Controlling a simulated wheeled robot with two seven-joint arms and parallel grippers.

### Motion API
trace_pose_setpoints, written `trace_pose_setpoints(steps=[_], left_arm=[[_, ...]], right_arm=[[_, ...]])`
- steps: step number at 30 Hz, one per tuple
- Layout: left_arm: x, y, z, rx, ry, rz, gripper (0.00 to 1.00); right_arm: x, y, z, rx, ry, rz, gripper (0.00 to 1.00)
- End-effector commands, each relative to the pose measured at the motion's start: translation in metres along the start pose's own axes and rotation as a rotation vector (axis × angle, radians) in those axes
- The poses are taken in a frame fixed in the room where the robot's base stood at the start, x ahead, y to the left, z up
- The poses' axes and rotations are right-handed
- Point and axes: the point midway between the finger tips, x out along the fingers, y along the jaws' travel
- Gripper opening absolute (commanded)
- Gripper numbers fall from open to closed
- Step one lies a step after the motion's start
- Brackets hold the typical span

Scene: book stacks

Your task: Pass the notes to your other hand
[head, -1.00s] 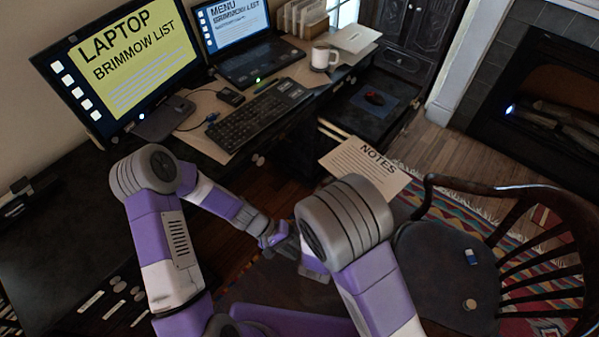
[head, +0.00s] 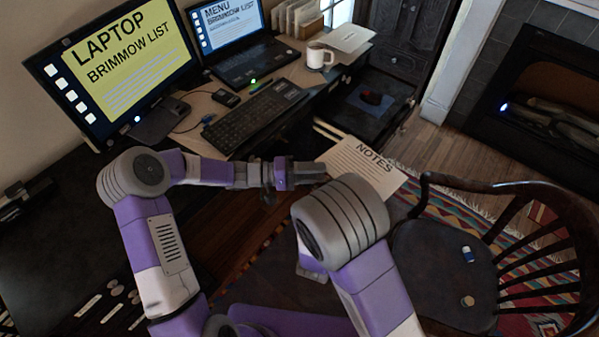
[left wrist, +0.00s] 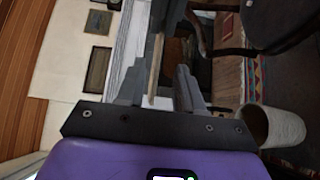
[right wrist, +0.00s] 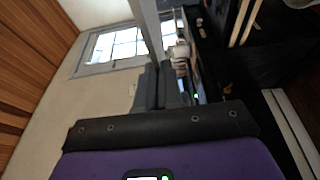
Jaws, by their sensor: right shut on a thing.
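The notes (head: 367,168), a cream sheet headed "NOTES", are held out in mid-air in the head view, right of centre. My left gripper (head: 314,172) is at their left edge. In the left wrist view the notes show edge-on as a thin tan strip (left wrist: 155,72) between the left gripper's spread fingers (left wrist: 164,90), with a gap on the right side. My right gripper is hidden behind its own arm in the head view. In the right wrist view its fingers (right wrist: 163,87) are close together on the notes, a pale strip (right wrist: 148,32) reaching upward.
The desk with a monitor (head: 115,62), laptop (head: 240,55), keyboard (head: 255,115) and white mug (head: 320,57) lies beyond my arms. A wooden chair (head: 445,265) stands at the right. A fireplace (head: 545,100) is at the back right.

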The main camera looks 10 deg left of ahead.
Motion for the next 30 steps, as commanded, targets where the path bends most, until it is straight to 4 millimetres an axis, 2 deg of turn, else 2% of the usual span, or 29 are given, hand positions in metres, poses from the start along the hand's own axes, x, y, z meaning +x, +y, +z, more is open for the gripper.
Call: trace_pose_setpoints(steps=[3, 9, 15, 24, 30], left_arm=[[0.025, 0.0, 0.001, 0.0, -0.003, 0.0, 0.36], [0.055, -0.001, 0.001, -0.001, -0.003, 0.0, 0.36], [0.068, -0.001, 0.0, 0.0, -0.001, -0.002, 0.36], [0.071, 0.0, 0.001, 0.0, -0.003, 0.0, 0.36], [0.072, 0.0, 0.002, 0.0, -0.006, 0.0, 0.06]], right_arm=[[0.0, 0.0, 0.0, 0.0, 0.0, 0.001, 0.0], [0.0, 0.0, 0.0, 0.0, 0.0, 0.001, 0.0], [0.0, 0.0, 0.0, 0.0, 0.001, 0.001, 0.0], [-0.001, 0.0, -0.003, 0.002, 0.01, 0.001, 0.0], [-0.001, 0.001, -0.004, 0.003, 0.012, 0.001, 0.0]])
